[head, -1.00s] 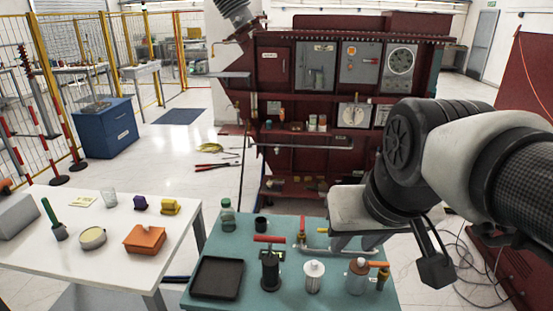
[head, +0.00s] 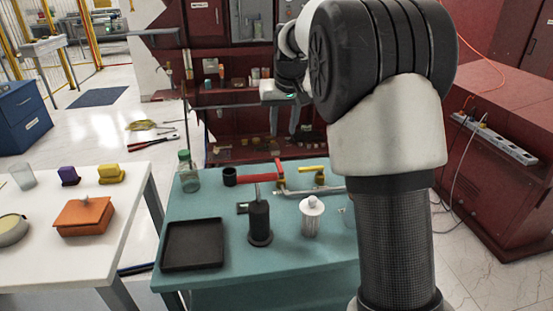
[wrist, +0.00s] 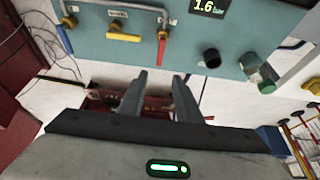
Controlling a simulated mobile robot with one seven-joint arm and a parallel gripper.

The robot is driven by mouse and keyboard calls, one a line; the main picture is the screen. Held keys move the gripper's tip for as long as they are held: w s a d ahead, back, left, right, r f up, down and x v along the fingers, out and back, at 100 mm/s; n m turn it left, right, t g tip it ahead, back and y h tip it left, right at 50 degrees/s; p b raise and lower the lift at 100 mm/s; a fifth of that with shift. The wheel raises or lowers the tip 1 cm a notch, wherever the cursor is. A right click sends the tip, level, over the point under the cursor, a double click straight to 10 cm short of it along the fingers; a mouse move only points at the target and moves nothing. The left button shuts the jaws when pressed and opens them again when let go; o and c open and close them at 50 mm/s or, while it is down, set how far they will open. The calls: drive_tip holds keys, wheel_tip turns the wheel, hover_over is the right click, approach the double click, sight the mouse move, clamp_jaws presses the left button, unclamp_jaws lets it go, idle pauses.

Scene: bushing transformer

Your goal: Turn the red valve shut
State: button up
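The red valve's handle (head: 279,168) stands on a pipe at the far edge of the teal table (head: 285,260). In the wrist view the red handle (wrist: 162,48) points across the pipe (wrist: 115,5), toward my fingers. The yellow handle (wrist: 124,37) beside it lies along the pipe. My gripper (head: 284,128) is beyond the table's far edge. Its fingers (wrist: 161,76) are apart with nothing between them, and their tips are short of the red handle.
A black hand pump with a red T-bar (head: 258,179), a white canister (head: 311,217), a black tray (head: 193,244), a green-capped bottle (head: 188,172) and a black cup (head: 229,176) stand on the table. The dark red transformer (head: 225,130) is behind my gripper.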

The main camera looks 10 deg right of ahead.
sight(279, 163)
drive_tip(key=b+x, duration=0.2)
drive_tip(key=x, duration=1.3)
drive_tip(key=shift+f, duration=0.35)
clamp_jaws()
